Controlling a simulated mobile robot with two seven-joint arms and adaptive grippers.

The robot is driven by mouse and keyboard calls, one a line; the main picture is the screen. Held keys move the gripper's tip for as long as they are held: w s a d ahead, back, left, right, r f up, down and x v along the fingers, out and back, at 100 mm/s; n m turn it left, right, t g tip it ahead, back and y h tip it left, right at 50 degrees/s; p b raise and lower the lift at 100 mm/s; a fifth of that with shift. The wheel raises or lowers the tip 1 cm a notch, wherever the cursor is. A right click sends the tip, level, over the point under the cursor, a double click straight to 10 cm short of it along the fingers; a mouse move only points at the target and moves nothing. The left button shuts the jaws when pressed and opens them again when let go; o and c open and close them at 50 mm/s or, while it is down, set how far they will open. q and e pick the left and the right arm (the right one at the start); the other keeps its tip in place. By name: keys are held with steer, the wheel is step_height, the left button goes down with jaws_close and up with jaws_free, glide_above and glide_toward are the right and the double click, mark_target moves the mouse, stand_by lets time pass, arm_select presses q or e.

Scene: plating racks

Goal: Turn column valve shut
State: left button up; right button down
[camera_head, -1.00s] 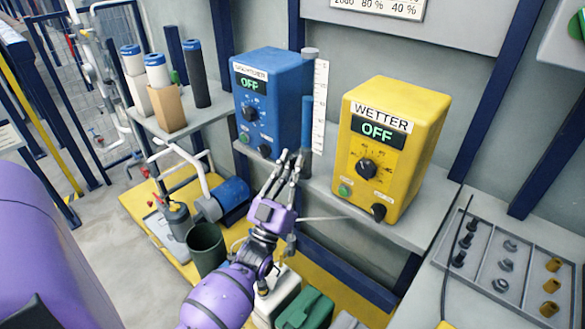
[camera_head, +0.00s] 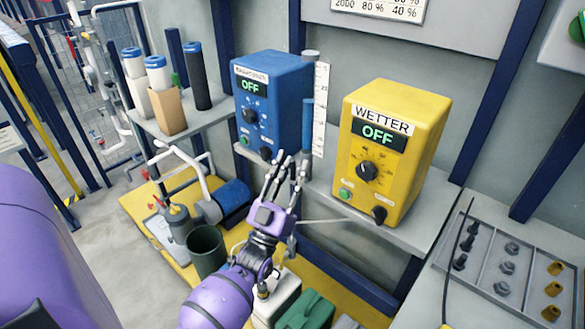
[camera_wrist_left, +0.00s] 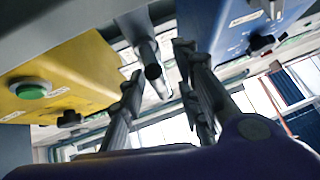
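The measuring column stands between the blue and yellow boxes, with a blue tube (camera_head: 307,125) and a white scale (camera_head: 320,108) beside it. Its lower end is partly hidden behind my left gripper (camera_head: 292,168), so the valve's handle position cannot be told in the head view. The left gripper is open, its fingers pointing up at the column's foot. In the left wrist view the fingers (camera_wrist_left: 160,92) are spread to either side of a grey part with a dark round end (camera_wrist_left: 152,71), probably the column's lower part. Contact cannot be told. My right gripper is not in view.
A blue box (camera_head: 272,100) and a yellow WETTER box (camera_head: 391,150), both reading OFF, flank the column closely. Below are a dark green bucket (camera_head: 206,250), a blue-ended pump (camera_head: 225,200) and a green case (camera_head: 305,310). A fastener tray (camera_head: 508,265) is at right.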

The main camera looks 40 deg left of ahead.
arm_select(q)
steer(key=v, duration=1.2)
